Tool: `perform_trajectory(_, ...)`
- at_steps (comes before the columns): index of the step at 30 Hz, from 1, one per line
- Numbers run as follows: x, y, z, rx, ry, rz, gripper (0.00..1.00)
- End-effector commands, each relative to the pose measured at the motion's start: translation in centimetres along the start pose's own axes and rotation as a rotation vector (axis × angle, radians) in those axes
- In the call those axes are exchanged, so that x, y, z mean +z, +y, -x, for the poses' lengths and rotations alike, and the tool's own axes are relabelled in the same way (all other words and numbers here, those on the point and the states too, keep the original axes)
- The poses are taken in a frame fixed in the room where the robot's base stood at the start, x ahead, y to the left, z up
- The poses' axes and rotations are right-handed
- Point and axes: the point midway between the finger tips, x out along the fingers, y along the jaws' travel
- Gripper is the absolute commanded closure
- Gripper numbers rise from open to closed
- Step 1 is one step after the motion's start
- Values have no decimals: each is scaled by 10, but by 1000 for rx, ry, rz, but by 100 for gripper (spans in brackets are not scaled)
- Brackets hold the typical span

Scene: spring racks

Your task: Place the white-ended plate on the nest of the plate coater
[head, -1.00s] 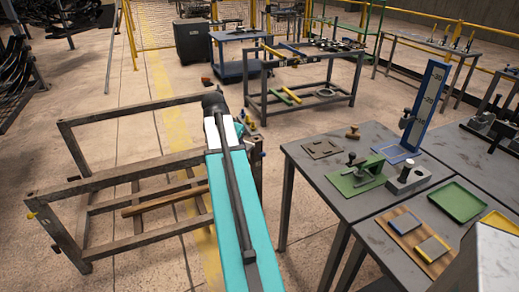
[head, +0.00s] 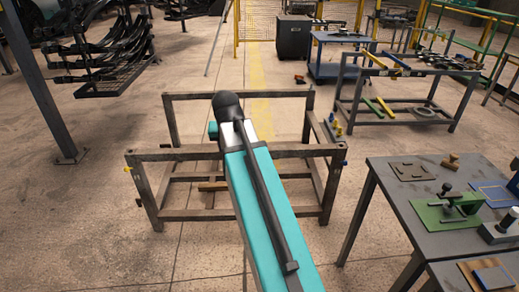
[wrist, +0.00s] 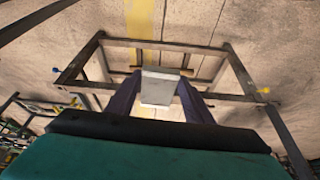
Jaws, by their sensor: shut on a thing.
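In the wrist view my gripper (wrist: 160,100) is shut on a flat grey plate with a whitish lower part, the white-ended plate (wrist: 161,86). The plate is held between two dark fingers, above the floor and an empty metal frame. In the head view my arm hides the gripper and the plate. I cannot tell for certain which device is the plate coater. A green-based fixture with black handles (head: 432,214) stands on the grey table at the right, well away from my arm.
The grey table (head: 395,198) also bears a brown square pad (head: 410,172), a stamp-like tool (head: 451,161) and a blue-edged square (head: 492,194). A brown board (head: 468,272) with a plate is at the bottom right. The empty frame (head: 160,155) stands under my arm.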

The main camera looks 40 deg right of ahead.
Motion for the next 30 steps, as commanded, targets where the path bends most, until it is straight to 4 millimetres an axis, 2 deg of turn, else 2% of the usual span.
perform_trajectory(1,6,-17,6,-19,3,44,80)
perform_trajectory(9,40,-93,31,-113,3,269,80)
perform_trajectory(18,83,-162,59,-207,4,496,80)
perform_trajectory(24,99,-183,69,-238,3,571,80)
perform_trajectory(30,102,-186,71,-244,3,586,80)
